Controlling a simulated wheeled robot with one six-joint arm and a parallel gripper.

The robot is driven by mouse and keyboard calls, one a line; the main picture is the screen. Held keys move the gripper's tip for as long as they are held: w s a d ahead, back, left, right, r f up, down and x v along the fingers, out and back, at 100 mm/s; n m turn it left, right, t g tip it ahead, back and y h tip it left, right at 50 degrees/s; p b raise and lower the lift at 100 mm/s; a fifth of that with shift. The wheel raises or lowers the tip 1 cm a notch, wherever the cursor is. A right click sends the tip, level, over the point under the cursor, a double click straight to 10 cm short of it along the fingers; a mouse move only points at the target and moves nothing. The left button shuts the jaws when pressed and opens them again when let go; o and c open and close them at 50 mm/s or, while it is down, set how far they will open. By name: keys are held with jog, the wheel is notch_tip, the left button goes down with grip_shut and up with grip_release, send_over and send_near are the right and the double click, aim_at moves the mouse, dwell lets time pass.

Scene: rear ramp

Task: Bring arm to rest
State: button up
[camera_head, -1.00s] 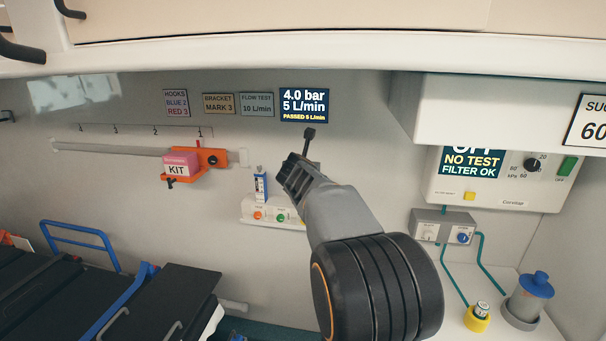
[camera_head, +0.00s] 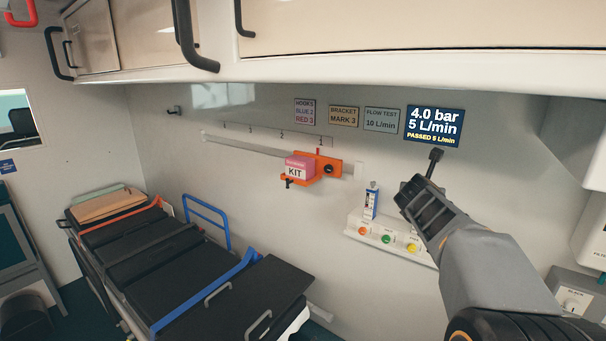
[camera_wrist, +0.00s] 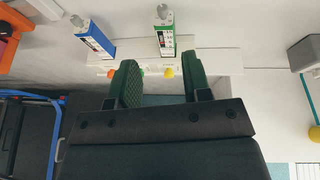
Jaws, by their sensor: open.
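My gripper (camera_head: 408,192) is raised in front of the wall, to the right of the small blue-labelled flowmeter (camera_head: 371,203) in the head view. In the wrist view my gripper (camera_wrist: 160,80) has its two dark green fingers apart with nothing between them. Beyond them, that view shows the blue-labelled flowmeter (camera_wrist: 92,37) and a green-labelled one (camera_wrist: 166,40) on the pale outlet panel (camera_wrist: 220,60). In the head view my forearm hides part of the wall and panel.
An orange bracket (camera_head: 329,167) on the wall rail holds a pink and white KIT box (camera_head: 298,170). A stretcher (camera_head: 180,263) with blue rails stands at lower left. Cabinets with dark handles (camera_head: 190,45) overhang above. A screen (camera_head: 434,126) reads 4.0 bar, 5 L/min, passed.

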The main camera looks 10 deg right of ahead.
jog(key=s+a+f+n+y, duration=0.1)
jog(key=a+f+n+y, duration=0.15)
jog(key=a+n, duration=0.5)
jog(key=s+a+f+n+t+y, duration=0.15)
jog(key=a+n+y, duration=0.25)
jog(key=n, duration=0.7)
jog(key=s+a+f+n+y, duration=0.1)
jog(key=a+f+n+y, duration=0.3)
jog(key=n, duration=0.5)
jog(key=s+a+f+n+g, duration=0.2)
jog(key=s+f+n, duration=0.1)
jog(key=s+n, duration=0.2)
jog(key=s+a+f+n+g+h, duration=0.1)
jog(key=s+a+f+n+g, duration=0.1)
jog(key=s+n, duration=0.3)
jog(key=s+a+f+n+g+h, duration=0.1)
jog(key=s+f+n+g, duration=0.3)
jog(key=s, duration=0.6)
jog(key=shift+s+a+f+n, duration=0.15)
jog(key=shift+a+f+n, duration=0.1)
jog(key=shift+a+n, duration=0.65)
